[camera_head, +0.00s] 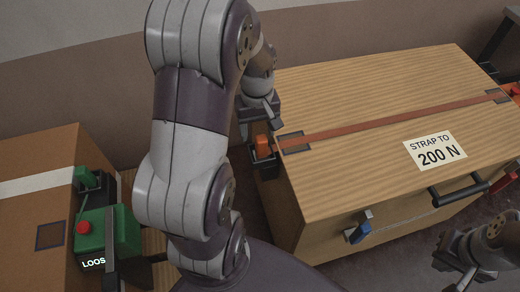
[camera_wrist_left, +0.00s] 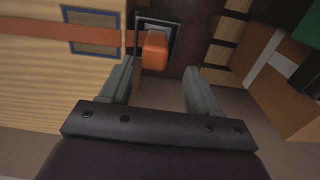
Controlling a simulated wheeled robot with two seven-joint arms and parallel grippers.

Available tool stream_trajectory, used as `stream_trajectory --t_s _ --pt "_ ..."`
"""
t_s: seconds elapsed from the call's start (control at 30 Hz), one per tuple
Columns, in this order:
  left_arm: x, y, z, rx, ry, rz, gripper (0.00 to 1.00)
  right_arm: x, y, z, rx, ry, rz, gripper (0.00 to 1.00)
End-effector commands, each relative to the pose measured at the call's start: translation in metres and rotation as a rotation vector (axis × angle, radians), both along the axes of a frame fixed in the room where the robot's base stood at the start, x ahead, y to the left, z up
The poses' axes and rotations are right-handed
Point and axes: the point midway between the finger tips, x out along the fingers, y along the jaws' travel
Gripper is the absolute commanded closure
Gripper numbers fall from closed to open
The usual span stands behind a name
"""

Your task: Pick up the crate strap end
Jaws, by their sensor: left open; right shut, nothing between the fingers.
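The wooden crate (camera_head: 360,90) stands at the right with a reddish strap (camera_head: 385,119) across its lid. The orange strap end (camera_head: 262,144) sits in a dark holder (camera_head: 264,168) at the crate's left edge. It also shows in the left wrist view (camera_wrist_left: 155,50), in front of the open fingers. My left gripper (camera_head: 260,122) points down just above the strap end and is open, with nothing held. In the left wrist view its fingers (camera_wrist_left: 158,78) are apart, with the orange piece beyond their tips. My right gripper (camera_head: 460,280) is shut and empty at the lower right.
A brown cardboard box (camera_head: 40,190) stands at the left, with a green tool (camera_head: 108,232) bearing a red button beside it. The crate front carries a black handle (camera_head: 460,192) and a blue-tipped lever (camera_head: 358,232). A white label (camera_head: 435,151) reads "STRAP TO 200 N".

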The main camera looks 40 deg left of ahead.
Motion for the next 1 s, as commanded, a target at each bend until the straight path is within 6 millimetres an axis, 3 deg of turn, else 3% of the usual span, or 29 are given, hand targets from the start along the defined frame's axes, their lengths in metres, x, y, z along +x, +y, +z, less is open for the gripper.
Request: stream_trajectory --t_s 0.3,0.57,0.77,1.0 --pt "0.000 -0.008 -0.052 -0.001 0.001 0.000 0.38 0.000 0.000 -0.015 0.000 0.000 0.000 1.00" --pt "0.000 -0.008 -0.055 0.001 -0.001 0.000 0.38 0.000 0.000 -0.014 0.000 0.000 0.000 1.00" --pt "0.000 -0.008 -0.055 0.000 0.000 -0.001 1.00 0.000 0.000 -0.014 0.000 0.000 0.000 1.00" --pt "0.001 -0.007 -0.055 0.000 -0.001 -0.001 1.00 0.000 0.000 -0.014 0.000 0.000 0.000 1.00"
